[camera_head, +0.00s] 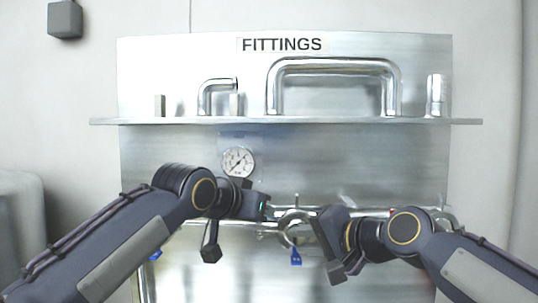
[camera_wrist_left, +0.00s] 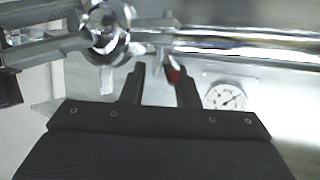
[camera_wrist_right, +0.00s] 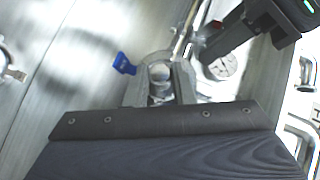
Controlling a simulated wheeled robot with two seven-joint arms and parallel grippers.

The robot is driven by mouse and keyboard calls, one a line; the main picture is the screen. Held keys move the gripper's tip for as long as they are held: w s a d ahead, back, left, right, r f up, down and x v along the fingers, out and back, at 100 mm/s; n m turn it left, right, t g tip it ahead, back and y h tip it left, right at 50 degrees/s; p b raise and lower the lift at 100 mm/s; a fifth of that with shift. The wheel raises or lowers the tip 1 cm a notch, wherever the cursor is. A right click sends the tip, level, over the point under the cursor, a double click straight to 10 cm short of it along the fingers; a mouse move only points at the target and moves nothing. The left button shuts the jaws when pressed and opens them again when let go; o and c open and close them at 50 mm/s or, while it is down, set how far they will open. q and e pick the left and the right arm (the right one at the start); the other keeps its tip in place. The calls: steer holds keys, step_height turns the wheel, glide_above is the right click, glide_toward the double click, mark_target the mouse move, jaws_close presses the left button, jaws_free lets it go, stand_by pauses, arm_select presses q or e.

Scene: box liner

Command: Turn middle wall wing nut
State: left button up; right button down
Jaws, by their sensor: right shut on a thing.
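The middle wing nut (camera_head: 292,222) is a metal fitting on the horizontal pipe of the wall panel, with a blue tag (camera_head: 296,256) hanging below it. In the right wrist view its round metal body (camera_wrist_right: 160,76) lies between the fingers of my right gripper (camera_wrist_right: 160,88), which is shut on it. My left gripper (camera_wrist_left: 160,82) has its fingers apart, close to the pipe (camera_wrist_left: 240,50), left of the middle nut in the head view. A small red part shows by one left finger. The nut's wings are partly hidden by the right fingers.
A round gauge (camera_head: 238,162) sits on the panel above my left gripper. A shelf (camera_head: 300,121) above carries metal handles and small blocks under a FITTINGS sign (camera_head: 282,44). My two grippers are close together, with little room between them.

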arm_select(q)
steer(key=v, duration=1.1)
steer(key=s+d+r+n+h, duration=0.5)
steer(key=d+r+n+h, duration=0.2)
steer(key=n+h, duration=0.2)
steer(key=shift+r+h, duration=0.4)
steer(key=shift+h, duration=0.8)
steer(key=shift+d+n, duration=0.1)
steer(key=shift+n, duration=0.2)
